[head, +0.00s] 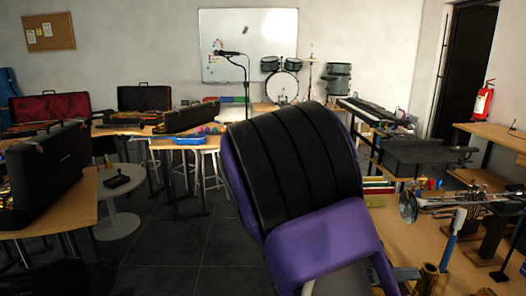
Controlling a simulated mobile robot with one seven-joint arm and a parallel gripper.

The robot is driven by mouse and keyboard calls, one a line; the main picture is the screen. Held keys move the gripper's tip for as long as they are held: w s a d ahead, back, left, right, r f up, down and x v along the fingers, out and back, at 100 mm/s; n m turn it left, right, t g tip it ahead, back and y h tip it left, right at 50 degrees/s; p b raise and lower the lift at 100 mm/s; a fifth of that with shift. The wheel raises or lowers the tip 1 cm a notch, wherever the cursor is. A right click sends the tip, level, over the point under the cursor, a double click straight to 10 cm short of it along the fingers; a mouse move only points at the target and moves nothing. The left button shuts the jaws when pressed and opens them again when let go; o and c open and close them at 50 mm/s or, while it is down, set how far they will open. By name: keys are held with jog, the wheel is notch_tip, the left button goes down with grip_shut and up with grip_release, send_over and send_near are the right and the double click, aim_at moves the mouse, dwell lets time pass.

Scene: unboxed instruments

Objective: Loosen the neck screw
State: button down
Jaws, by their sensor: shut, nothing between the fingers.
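I cannot make out the neck screw in the head view. A brass tubular part (427,280) shows at the bottom edge on the right-hand bench; most of it is cut off, and I cannot tell which instrument it belongs to. My purple and black arm link fills the lower middle and hides what is behind it. My gripper is not visible in this view.
The right-hand bench (405,228) holds a blue-handled tool (452,238) with a pale top and several metal parts. A black case (425,155) stands behind it. Open instrument cases (45,175) lie on tables at left. Dark floor (165,255) is clear between.

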jog(key=shift+w+r+p, duration=0.15)
jog(key=shift+w+p, duration=0.2)
jog(key=shift+p, duration=0.5)
jog(key=shift+w, duration=0.1)
dwell(0.3)
jog(key=shift+p, duration=0.3)
jog(key=a+p, duration=0.2)
jog(key=a, duration=0.4)
jog(key=shift+r, duration=0.35)
